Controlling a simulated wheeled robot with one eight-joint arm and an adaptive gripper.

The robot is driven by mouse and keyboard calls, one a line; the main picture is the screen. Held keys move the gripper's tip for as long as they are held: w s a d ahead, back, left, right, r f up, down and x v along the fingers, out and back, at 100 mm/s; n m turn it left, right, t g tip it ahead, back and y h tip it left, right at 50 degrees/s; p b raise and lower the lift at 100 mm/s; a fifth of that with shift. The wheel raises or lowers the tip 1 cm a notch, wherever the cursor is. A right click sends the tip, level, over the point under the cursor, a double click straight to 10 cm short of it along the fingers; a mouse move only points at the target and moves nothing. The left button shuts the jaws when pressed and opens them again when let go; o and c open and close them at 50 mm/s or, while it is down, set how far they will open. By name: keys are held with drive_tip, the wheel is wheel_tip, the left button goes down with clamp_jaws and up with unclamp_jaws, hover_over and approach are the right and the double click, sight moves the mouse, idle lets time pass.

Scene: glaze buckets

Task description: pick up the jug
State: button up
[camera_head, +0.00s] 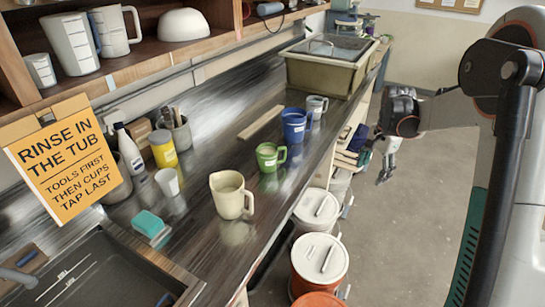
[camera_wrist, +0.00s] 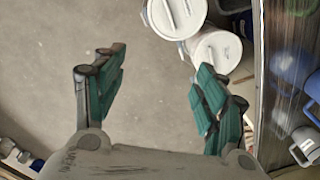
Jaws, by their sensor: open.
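A cream jug (camera_head: 228,196) with a handle on its right side stands upright on the metal counter (camera_head: 205,240), near its front edge. My gripper (camera_head: 386,168) is open and empty, out over the floor to the right of the counter and well apart from the jug. In the wrist view its two green-padded fingers (camera_wrist: 158,88) are spread, with only bare floor between them. I cannot make out the cream jug in the wrist view.
A green mug (camera_head: 269,158), a blue mug (camera_head: 294,125) and a pale mug (camera_head: 317,106) stand behind the jug. A sponge (camera_head: 149,225) and white cup (camera_head: 168,182) are left. Lidded buckets (camera_head: 319,258) stand below the counter.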

idle(0.3)
drive_tip(key=c, duration=0.3)
drive_tip(key=shift+w+a+f, duration=0.15)
drive_tip(key=shift+a+f, duration=0.05)
drive_tip(key=shift+f, duration=0.05)
drive_tip(key=c, duration=0.4)
drive_tip(key=n+t+y+b, duration=0.7)
drive_tip(key=n+t+b, duration=0.35)
drive_tip(key=n, duration=0.85)
approach(285, 156)
drive_tip(key=b+x, duration=0.2)
drive_tip(key=shift+w+f+t, duration=0.15)
drive_tip(key=shift+w+t, duration=0.1)
drive_tip(key=shift+w, duration=0.1)
drive_tip(key=shift+c, duration=0.2)
drive_tip(key=b+x, duration=0.2)
drive_tip(key=x, duration=0.3)
drive_tip(key=shift+s+a, duration=0.1)
drive_tip(key=shift+s, duration=0.05)
drive_tip(key=shift+w+a, duration=0.15)
drive_tip(key=shift+w, duration=0.2)
